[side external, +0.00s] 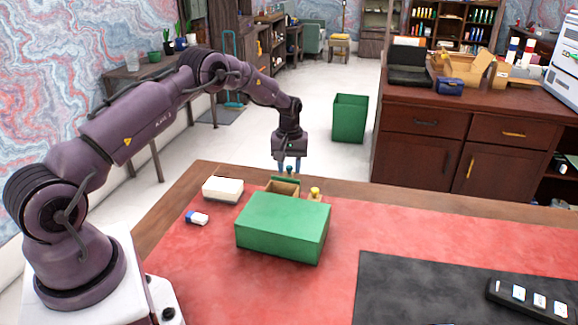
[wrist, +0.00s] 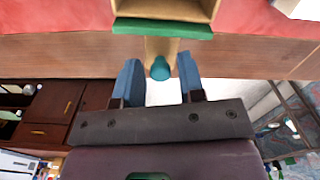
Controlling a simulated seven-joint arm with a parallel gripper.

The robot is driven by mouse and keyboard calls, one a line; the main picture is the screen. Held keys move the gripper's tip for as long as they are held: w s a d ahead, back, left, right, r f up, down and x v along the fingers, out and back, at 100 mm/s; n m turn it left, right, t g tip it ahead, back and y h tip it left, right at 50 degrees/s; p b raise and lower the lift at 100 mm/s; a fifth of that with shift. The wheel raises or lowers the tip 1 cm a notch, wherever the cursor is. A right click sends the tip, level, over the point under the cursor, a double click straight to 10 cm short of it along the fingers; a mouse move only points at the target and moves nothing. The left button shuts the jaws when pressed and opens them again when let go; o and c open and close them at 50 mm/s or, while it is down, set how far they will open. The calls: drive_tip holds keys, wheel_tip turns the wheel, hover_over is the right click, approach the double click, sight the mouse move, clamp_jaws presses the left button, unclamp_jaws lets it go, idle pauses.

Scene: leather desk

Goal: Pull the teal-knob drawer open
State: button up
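The green drawer box (side external: 283,225) sits on the red desk mat. A drawer with a tan inside and a green front (side external: 285,180) sticks out of its far side. The wrist view shows this drawer front (wrist: 162,28) and the teal knob (wrist: 160,70) on a tan stem. My gripper (side external: 289,165) points down at the drawer front. In the wrist view my gripper (wrist: 159,62) is open, with its blue fingers on either side of the knob and gaps showing. The knob is hard to make out in the side view.
A yellow knob (side external: 315,191) stands beside the drawer on the same side of the box. A white-topped block (side external: 222,189) and a blue-and-white eraser (side external: 197,217) lie left of the box. A black pad (side external: 430,290) lies at the right.

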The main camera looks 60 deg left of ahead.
drive_tip(key=shift+o, duration=0.4)
wheel_tip(320, 180, up, 13)
idle(0.4)
drive_tip(key=s+d+r+m+t, duration=0.2)
drive_tip(key=s+d+r+m, duration=0.3)
drive_tip(key=s+d+r, duration=0.3)
drive_tip(key=s+d+r+m+t, duration=0.3)
drive_tip(key=s+d+r+m, duration=0.3)
drive_tip(key=s+d, duration=0.9)
drive_tip(key=shift+s+d+r+t, duration=0.25)
drive_tip(key=shift+s+r, duration=0.7)
drive_tip(key=shift+s, duration=2.55)
